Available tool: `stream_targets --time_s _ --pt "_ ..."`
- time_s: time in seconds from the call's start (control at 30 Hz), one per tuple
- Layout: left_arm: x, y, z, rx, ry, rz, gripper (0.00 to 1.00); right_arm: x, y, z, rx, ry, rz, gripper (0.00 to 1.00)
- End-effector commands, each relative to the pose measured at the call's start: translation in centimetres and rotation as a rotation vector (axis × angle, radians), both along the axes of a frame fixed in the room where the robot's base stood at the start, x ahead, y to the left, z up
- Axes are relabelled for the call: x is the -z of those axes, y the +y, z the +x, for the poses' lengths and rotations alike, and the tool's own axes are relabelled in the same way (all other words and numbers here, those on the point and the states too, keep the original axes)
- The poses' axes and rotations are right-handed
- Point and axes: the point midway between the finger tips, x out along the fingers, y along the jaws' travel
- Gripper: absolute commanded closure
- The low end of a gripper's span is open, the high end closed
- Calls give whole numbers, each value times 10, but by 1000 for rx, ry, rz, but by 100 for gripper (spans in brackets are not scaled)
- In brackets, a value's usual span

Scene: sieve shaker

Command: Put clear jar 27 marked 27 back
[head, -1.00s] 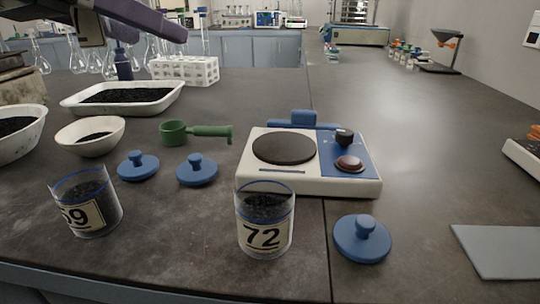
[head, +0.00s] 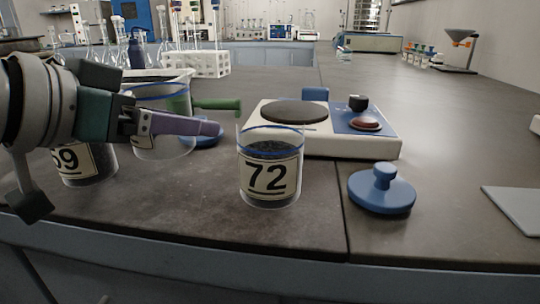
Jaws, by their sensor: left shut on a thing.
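My left gripper (head: 205,128) comes in from the left and is shut on a clear, empty-looking jar (head: 172,146). The jar is upright, its label mostly hidden by the finger, so I cannot read its number. I cannot tell whether its base touches the bench. A jar of dark grains marked 72 (head: 268,188) stands to the right, near the bench's front edge. Another dark-filled jar (head: 88,168), its label partly covered and ending in 9, stands behind my arm at left. My right gripper is not in view.
A white hotplate (head: 345,147) stands behind jar 72. A blue lid (head: 382,192) lies right of it; another (head: 210,136) is partly hidden behind the held jar. A green-handled scoop (head: 217,104) lies behind. A grey plate (head: 515,208) is far right.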

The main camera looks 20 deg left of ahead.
Motion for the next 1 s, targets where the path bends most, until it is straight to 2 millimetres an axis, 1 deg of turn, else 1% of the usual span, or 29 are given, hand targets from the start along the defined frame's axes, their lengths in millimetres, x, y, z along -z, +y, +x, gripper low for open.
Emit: stream_targets --time_s 0.03,0.1,0.2,0.63,0.67,0.83,0.87,1.0 --pt "17 0 0 -1 4 -1 89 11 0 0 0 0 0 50" --pt "30 0 0 0 3 0 89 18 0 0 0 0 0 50" --pt "42 0 0 0 2 -1 89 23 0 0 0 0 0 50" --pt "46 0 0 0 1 0 89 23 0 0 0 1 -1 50" --pt "47 0 0 0 1 0 21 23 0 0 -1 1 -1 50" --pt "46 0 0 0 1 0 2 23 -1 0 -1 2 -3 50" --pt "46 0 0 0 1 0 0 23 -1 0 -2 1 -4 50" --pt "46 0 0 0 1 0 0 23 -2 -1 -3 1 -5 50"
